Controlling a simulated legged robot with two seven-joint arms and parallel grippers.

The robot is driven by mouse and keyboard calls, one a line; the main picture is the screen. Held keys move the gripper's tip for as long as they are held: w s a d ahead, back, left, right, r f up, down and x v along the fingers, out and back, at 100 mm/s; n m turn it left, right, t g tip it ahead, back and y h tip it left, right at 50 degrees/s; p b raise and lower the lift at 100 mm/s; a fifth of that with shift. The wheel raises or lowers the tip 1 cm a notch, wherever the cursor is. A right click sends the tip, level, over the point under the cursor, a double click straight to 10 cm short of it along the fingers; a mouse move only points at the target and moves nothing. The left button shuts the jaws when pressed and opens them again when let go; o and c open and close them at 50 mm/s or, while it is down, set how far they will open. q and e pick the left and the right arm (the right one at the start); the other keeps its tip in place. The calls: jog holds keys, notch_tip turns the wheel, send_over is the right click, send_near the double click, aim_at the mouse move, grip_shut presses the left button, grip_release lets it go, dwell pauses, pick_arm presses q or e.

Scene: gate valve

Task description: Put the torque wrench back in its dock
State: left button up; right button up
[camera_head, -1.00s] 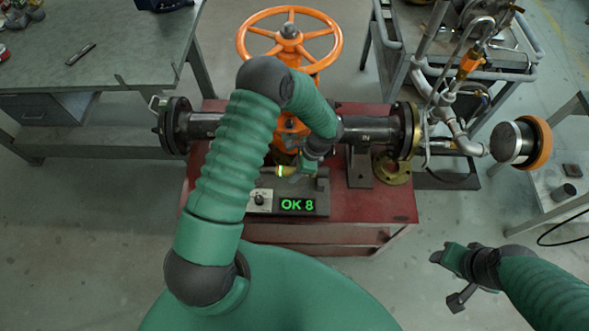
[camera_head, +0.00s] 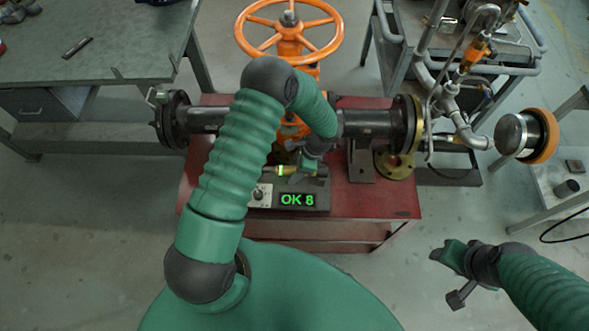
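The torque wrench (camera_head: 285,170) shows only as a short yellowish piece with a lit green ring, lying roughly level just above the dock. The dock (camera_head: 315,184) is a dark grey block on the red bench, with a green "OK 8" display (camera_head: 298,199) and a knob panel at its front. My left gripper (camera_head: 304,168) is at the wrench, just over the dock; its fingers are small and partly hidden, so I cannot tell if they are closed on it. Whether the wrench rests in the dock is also unclear. My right gripper (camera_head: 452,276) is open and empty, over the floor at lower right.
A gate valve with an orange handwheel (camera_head: 289,27) and black flanged pipe stands behind the dock on the red bench (camera_head: 375,200). A grey table (camera_head: 90,50) is at left. A pipe cart and an orange-rimmed cylinder (camera_head: 528,136) are at right. Floor at lower right is clear.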

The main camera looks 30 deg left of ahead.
dwell(0.3)
pick_arm(q)
jog(key=v, duration=1.6)
jog(key=shift+w+r, duration=0.2)
jog(key=shift+r, duration=0.15)
jog(key=shift+d, duration=0.15)
jog(key=s+d+r+n+t+h, duration=0.2)
jog(key=s+r+n+t, duration=0.3)
jog(key=s+n, duration=0.7)
jog(key=shift+s+r+h, duration=0.25)
jog(key=shift+s+h, duration=0.35)
jog(key=shift+h, duration=0.2)
jog(key=shift+d, duration=0.15)
